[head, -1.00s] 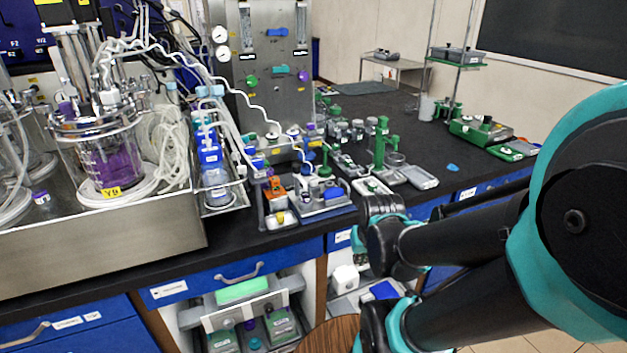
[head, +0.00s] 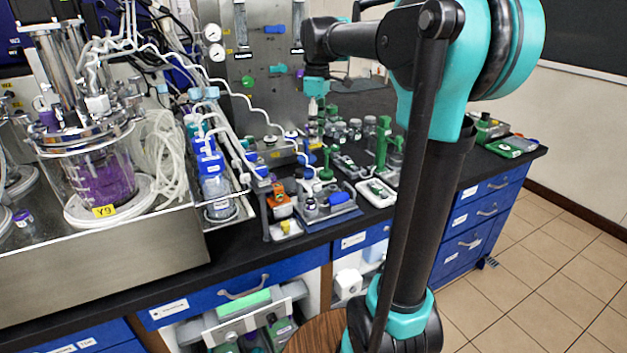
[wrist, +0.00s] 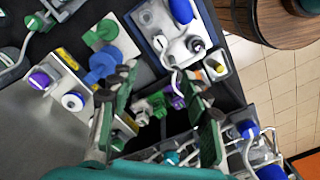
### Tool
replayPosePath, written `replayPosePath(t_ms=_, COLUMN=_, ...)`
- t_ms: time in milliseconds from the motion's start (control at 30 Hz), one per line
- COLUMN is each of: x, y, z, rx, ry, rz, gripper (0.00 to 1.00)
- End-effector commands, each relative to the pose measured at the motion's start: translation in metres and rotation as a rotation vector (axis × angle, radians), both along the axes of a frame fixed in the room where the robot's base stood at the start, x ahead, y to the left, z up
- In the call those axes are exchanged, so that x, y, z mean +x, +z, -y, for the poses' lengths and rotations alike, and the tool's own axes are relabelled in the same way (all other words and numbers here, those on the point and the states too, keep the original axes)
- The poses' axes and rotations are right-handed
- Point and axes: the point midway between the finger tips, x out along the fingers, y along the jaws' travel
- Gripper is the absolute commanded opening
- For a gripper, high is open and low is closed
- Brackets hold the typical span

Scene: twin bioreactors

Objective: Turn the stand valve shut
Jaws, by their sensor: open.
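My gripper (head: 313,108) points down over the back part of the bench in the head view. In the wrist view its two green-padded fingers (wrist: 160,85) stand apart with nothing held between them. A small green valve-like fitting (wrist: 151,106) with a purple knob (wrist: 178,101) shows in the gap between the fingers, below them. It may be the stand valve; I cannot tell for certain, nor which way its handle is turned. I cannot see contact with the fingers. In the head view this spot is small and partly hidden by my gripper.
A blue round knob (wrist: 101,66) lies left of the fingers. A tray with a blue part (head: 338,199) and an orange-topped stand (head: 279,205) sit at the bench's front. A tall green stand (head: 382,145) is to the right. The glass vessel (head: 98,180) and tubing fill the left.

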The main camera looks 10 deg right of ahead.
Motion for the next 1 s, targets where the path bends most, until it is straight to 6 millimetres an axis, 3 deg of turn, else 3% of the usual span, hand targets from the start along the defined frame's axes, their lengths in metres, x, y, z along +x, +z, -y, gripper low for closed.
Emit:
replayPosePath(t_ms=167, x=0.0, y=-0.022, z=0.0, rx=0.0, ry=-0.001, rz=0.0, gripper=0.47)
replayPosePath(t_ms=700, x=0.0, y=-0.129, z=0.0, rx=0.0, ry=-0.003, rz=0.001, gripper=0.47)
replayPosePath(t_ms=1000, x=0.0, y=-0.166, z=0.0, rx=0.0, ry=-0.003, rz=0.001, gripper=0.47)
